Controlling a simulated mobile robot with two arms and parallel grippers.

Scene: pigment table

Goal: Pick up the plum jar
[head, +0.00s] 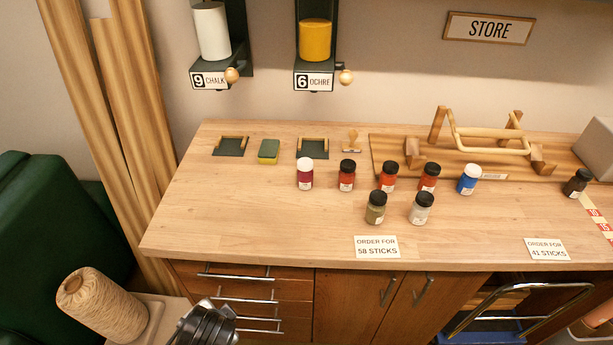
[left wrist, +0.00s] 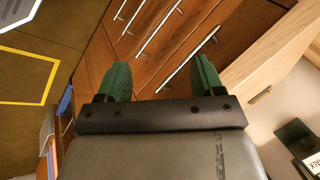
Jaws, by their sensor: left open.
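The plum jar (head: 305,174) has a white cap and deep plum-red contents. It stands upright at the left end of the jar group on the wooden tabletop, in the head view. Part of my left arm (head: 205,326) shows at the bottom of the head view, in front of the drawers and well below the jar. In the left wrist view my left gripper (left wrist: 162,78) has its two green fingers wide apart with nothing between them. It faces the drawer fronts. The jar is not in the left wrist view. My right gripper is in neither view.
A red jar (head: 347,176) with a black cap stands just right of the plum jar, with several more jars beyond. A dark tray (head: 312,149) lies behind it. The tabletop (head: 240,205) is clear in front and left.

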